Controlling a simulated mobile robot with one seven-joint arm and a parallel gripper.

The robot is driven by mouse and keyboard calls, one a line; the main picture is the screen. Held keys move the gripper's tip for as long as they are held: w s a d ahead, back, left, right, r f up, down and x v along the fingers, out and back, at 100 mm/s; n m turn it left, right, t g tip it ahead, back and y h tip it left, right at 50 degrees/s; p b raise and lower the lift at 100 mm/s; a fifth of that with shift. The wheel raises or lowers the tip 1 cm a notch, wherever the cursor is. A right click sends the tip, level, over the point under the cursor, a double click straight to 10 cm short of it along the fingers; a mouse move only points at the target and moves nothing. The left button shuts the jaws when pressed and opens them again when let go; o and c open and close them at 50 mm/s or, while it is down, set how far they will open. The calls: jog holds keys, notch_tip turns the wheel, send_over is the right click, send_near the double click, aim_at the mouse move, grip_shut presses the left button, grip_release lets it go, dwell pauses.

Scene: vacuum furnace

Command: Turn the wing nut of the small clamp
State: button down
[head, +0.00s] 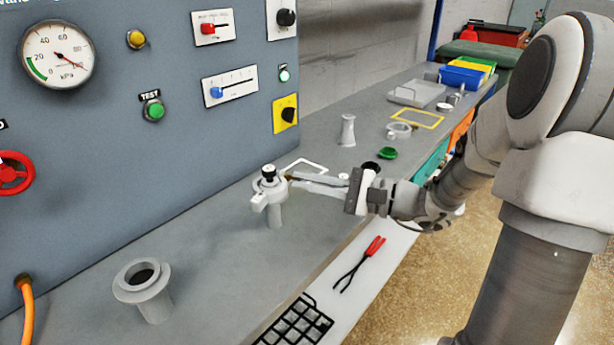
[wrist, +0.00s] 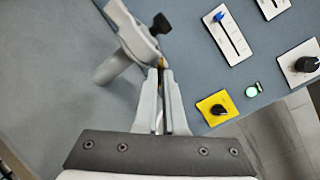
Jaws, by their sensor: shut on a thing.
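The small clamp (head: 262,197) is a grey ring around the top of a short upright pipe (head: 275,216) on the bench, with a black knob (head: 268,171) above it. In the wrist view the clamp (wrist: 127,33) is at upper left, with the black knob (wrist: 157,25) beside it. My gripper (head: 291,182) reaches in from the right at the clamp's side. In the wrist view my gripper (wrist: 161,74) has its fingertips shut on a small brass-coloured piece, apparently the wing nut (wrist: 162,62). The fingers hide most of it.
The grey control panel (head: 120,190) stands close behind the clamp. An open flanged pipe (head: 143,287) stands at front left and another fitting (head: 347,131) further back. Red-handled pliers (head: 361,264) and a black grid (head: 297,324) lie on the lower front shelf.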

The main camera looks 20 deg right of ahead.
jog(key=m+p, duration=0.2)
jog(key=p, duration=0.1)
jog(key=m+p, duration=0.2)
jog(key=p, duration=0.1)
jog(key=shift+r, duration=0.35)
jog(key=m+p, duration=0.3)
jog(key=p, duration=0.2)
jog(key=shift+s+a+f+m, duration=0.1)
jog(key=shift+f+m, duration=0.05)
jog(key=shift+m, duration=0.25)
jog(key=shift+f+m+p, duration=0.15)
jog(key=shift+m+p, duration=0.55)
jog(key=shift+p, duration=0.25)
jog(key=shift+f, duration=0.1)
jog(key=c, duration=1.3)
grip_release()
jog(key=shift+o, duration=0.2)
jog(key=p+v, duration=0.1)
jog(key=v, duration=1.6)
